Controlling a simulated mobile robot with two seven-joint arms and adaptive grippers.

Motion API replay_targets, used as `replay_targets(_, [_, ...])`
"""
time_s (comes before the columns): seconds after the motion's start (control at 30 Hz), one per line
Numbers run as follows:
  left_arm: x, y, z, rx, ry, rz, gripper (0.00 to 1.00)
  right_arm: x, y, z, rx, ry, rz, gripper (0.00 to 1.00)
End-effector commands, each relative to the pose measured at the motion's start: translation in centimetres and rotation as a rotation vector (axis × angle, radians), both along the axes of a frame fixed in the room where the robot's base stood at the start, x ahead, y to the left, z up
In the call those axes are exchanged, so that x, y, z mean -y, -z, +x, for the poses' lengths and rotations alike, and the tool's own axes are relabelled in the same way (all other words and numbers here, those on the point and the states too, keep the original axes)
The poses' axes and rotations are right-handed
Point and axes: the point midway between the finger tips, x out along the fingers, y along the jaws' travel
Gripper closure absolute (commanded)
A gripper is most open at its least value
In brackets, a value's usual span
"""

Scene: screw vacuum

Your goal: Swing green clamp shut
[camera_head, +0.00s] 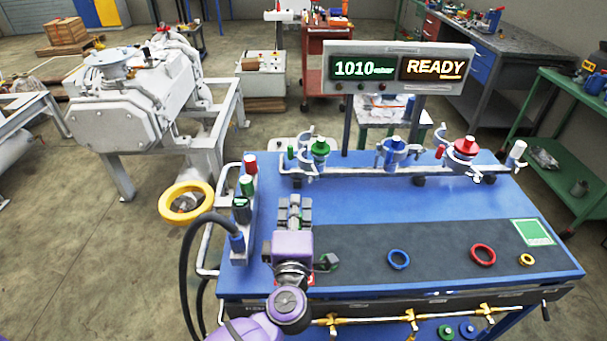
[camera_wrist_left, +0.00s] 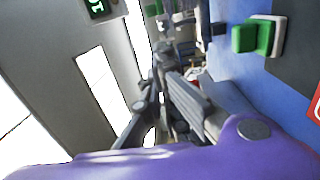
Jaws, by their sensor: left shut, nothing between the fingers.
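The green clamp (camera_head: 319,149) is on the pipe rail at the table's back edge, left of the blue clamp (camera_head: 394,152) and the red clamp (camera_head: 464,148). Its pale curved arm (camera_head: 309,133) stands up behind the green flange, and a small green knob (camera_head: 291,152) is at its left. It looks swung open, though details are small. My left gripper (camera_head: 294,206), on a purple wrist, is shut and empty over the dark mat, nearer than the clamp and slightly left. In the left wrist view its fingers (camera_wrist_left: 172,95) show close. My right gripper is not in view.
The blue table (camera_head: 350,182) carries a blue ring (camera_head: 398,260), a red ring (camera_head: 482,255) and a small yellow ring (camera_head: 526,260) on its mat. A valve post (camera_head: 241,210) with a black hose stands left of my gripper. A display panel (camera_head: 401,68) rises behind the clamps.

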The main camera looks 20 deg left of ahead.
Motion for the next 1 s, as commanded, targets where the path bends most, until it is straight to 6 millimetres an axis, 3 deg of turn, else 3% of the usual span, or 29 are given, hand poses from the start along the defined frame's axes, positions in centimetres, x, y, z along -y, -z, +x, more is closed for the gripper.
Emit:
replay_targets(0.07, [-1.0, 0.9, -0.2, -0.033, -0.042, -0.030, 1.00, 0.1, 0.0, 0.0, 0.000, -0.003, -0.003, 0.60])
replay_targets(0.23, [-1.9, 0.9, 0.9, -0.037, -0.063, -0.022, 1.00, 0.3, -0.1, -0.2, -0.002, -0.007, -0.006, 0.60])
replay_targets(0.7, [-4.1, 1.0, 8.2, -0.038, -0.062, -0.021, 1.00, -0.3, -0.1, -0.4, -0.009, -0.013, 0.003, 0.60])
replay_targets(1.0, [-4.5, 1.0, 9.2, -0.039, -0.062, -0.023, 1.00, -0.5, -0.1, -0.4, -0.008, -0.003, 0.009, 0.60])
